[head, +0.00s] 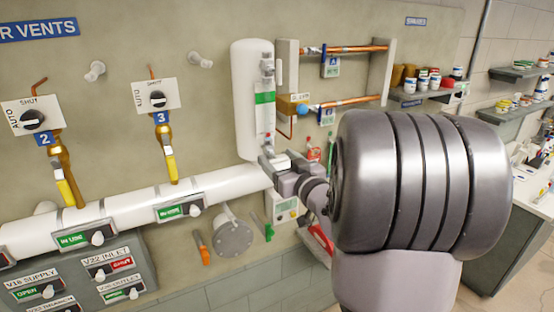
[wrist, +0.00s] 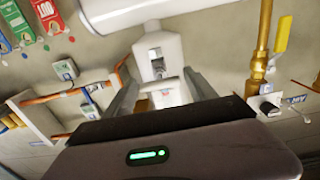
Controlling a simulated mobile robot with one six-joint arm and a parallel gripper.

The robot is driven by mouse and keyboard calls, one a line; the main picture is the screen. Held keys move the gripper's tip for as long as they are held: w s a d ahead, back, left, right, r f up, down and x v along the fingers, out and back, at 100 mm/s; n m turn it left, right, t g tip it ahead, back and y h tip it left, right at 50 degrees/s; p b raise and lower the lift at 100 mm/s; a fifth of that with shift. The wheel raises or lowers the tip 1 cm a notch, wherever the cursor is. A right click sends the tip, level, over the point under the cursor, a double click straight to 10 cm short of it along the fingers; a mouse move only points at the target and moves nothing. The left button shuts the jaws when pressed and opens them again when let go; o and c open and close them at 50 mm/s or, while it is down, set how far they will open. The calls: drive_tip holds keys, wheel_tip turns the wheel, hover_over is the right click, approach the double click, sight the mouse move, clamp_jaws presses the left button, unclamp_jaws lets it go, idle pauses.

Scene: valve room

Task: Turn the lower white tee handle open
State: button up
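A tall white housing (head: 252,95) stands on the wall above the white pipe, with a green label and a small pale fitting (head: 268,66) near its top. My gripper (head: 280,163) is at the housing's lower end, where its fingers hide much of what is there in the head view. In the wrist view a white block-like part, which looks like the lower tee handle (wrist: 166,100), lies between the fingers of my gripper (wrist: 163,92). Gaps show on both sides of it, so the fingers look open around it. Whether either finger touches it is unclear.
The white pipe (head: 130,208) runs left of the gripper, with yellow-handled brass valves (head: 168,160) above it. Copper pipes (head: 350,102) are at the right. A round grey flange (head: 232,238) and a green-handled lever (head: 268,230) sit below. A shelf (head: 418,95) holds small jars.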

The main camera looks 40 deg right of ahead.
drive_tip(key=c, duration=1.1)
drive_tip(key=shift+f+n+b, duration=0.15)
drive_tip(key=shift+n+b, duration=0.25)
drive_tip(key=shift+b, duration=0.3)
drive_tip(key=n+b, duration=0.2)
drive_tip(key=b, duration=0.1)
drive_tip(key=shift+f, duration=0.15)
drive_tip(key=shift+o, duration=0.2)
drive_tip(key=n+b, duration=0.5)
drive_tip(key=b, duration=0.2)
drive_tip(key=shift+a, duration=0.1)
drive_tip(key=n+b, duration=0.5)
drive_tip(key=shift+n, duration=0.4)
drive_tip(key=n+b, duration=0.2)
drive_tip(key=n, duration=0.2)
drive_tip(key=shift+b, duration=0.4)
drive_tip(key=shift+n, duration=0.3)
